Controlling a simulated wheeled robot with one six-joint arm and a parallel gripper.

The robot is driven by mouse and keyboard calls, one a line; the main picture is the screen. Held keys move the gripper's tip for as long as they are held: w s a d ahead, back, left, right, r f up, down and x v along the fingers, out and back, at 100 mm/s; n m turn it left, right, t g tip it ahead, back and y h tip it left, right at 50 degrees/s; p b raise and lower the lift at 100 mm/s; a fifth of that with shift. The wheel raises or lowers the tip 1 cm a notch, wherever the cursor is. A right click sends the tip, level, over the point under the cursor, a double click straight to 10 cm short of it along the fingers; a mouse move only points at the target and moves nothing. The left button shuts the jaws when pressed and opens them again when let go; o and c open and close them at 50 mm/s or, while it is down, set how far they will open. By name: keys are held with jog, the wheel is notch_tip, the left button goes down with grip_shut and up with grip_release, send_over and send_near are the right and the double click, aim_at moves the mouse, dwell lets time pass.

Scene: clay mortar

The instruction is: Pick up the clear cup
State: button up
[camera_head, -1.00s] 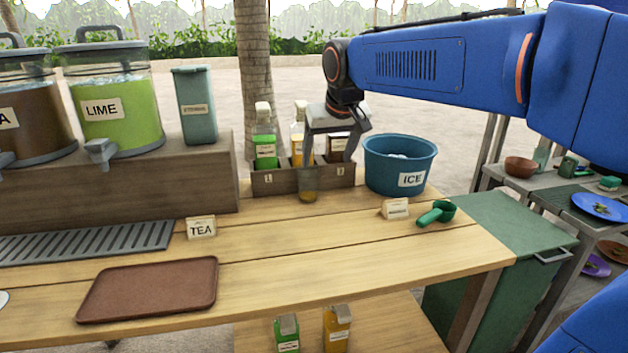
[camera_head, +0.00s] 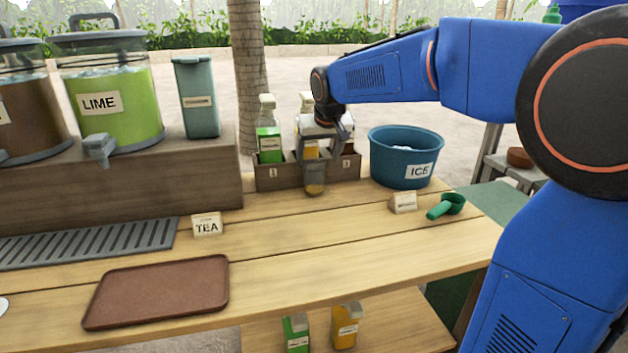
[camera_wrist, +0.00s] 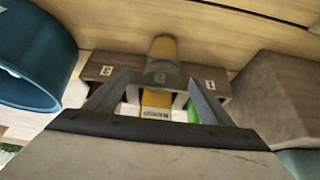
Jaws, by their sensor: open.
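The clear cup (camera_head: 314,182) stands upright on the wooden counter, just in front of the bottle crate. Amber colour shows in its lower part; I cannot tell whether it is contents. My gripper (camera_head: 325,160) is above and behind it, over the crate, with fingers apart. In the wrist view the cup (camera_wrist: 161,68) is between and just beyond the fingertips of my open gripper (camera_wrist: 158,77). Nothing is held, and I cannot tell whether a finger touches the cup.
The blue ice bucket (camera_head: 390,170) is to the right, with a green scoop (camera_head: 440,208) in front. A brown tray (camera_head: 155,290) lies front left. The counter's middle is clear.

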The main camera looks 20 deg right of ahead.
aim_at(314, 168)
jog(key=shift+a+x, duration=0.2)
jog(key=shift+x, duration=3.25)
jog(key=shift+r, duration=0.1)
jog(key=c, duration=1.2)
jog(key=shift+c, duration=0.3)
jog(key=shift+s+r, duration=0.2)
jog(key=shift+r, duration=0.25)
notch_tip(314, 168, up, 6)
jog(key=s, duration=1.9)
jog(key=shift+s, duration=0.35)
